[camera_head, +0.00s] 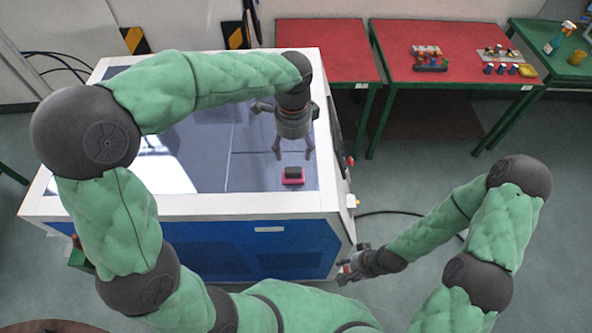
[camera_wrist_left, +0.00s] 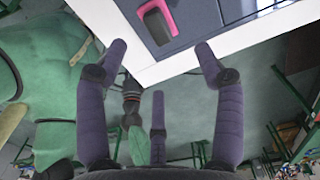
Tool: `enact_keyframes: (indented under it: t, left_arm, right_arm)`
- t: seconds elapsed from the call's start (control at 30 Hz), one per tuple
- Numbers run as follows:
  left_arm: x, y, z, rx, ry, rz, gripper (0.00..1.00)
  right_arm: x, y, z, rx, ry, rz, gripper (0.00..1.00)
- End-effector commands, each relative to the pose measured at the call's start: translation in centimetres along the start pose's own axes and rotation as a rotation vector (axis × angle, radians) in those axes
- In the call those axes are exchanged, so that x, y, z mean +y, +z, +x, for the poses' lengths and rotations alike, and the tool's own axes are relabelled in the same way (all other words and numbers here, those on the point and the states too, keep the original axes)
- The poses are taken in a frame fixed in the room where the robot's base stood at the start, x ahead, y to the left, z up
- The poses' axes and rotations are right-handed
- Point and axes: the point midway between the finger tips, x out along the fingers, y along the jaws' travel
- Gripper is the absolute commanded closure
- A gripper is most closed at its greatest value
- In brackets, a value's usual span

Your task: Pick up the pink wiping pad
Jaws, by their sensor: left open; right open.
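The pink wiping pad (camera_head: 292,180) lies on the grey-blue glass top of the white and blue machine, close to its front right corner. It has a dark upper part. In the left wrist view the pad (camera_wrist_left: 157,22) shows at the top, beyond the fingertips. My left gripper (camera_head: 283,152) is above the machine top, behind the pad in the head view, with its fingers spread and empty. In the left wrist view its purple fingers (camera_wrist_left: 160,70) are wide apart. My right gripper (camera_head: 350,268) is open and empty, low beside the machine's front right corner.
The white rim (camera_head: 230,204) of the machine (camera_head: 240,250) runs close in front of the pad. Red tables (camera_head: 440,68) stand behind to the right, with small coloured items on one. A green table (camera_head: 560,65) holds a spray bottle (camera_head: 562,35). The floor on the right is clear.

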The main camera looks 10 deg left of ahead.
Motion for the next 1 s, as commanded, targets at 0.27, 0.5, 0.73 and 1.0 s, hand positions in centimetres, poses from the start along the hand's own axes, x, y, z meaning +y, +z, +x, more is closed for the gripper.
enact_keyframes:
  t: [0.27,0.5,0.73,1.0]
  left_arm:
    - [0.1,0.1,3.6,-0.003,0.003,0.001,0.31]
    - [0.1,0.0,5.5,-0.001,0.002,-0.001,0.31]
    - [0.7,0.0,8.1,-0.002,0.004,0.000,0.31]
    - [0.8,0.0,10.7,0.001,0.002,-0.001,0.31]
  right_arm:
    - [0.0,0.0,0.0,0.000,0.000,0.000,0.51]
    - [0.0,0.0,0.0,0.000,0.000,0.000,0.51]
    - [-0.1,0.0,-0.2,0.000,0.000,0.000,0.51]
    - [-0.1,0.0,-0.2,0.000,0.000,0.000,0.51]
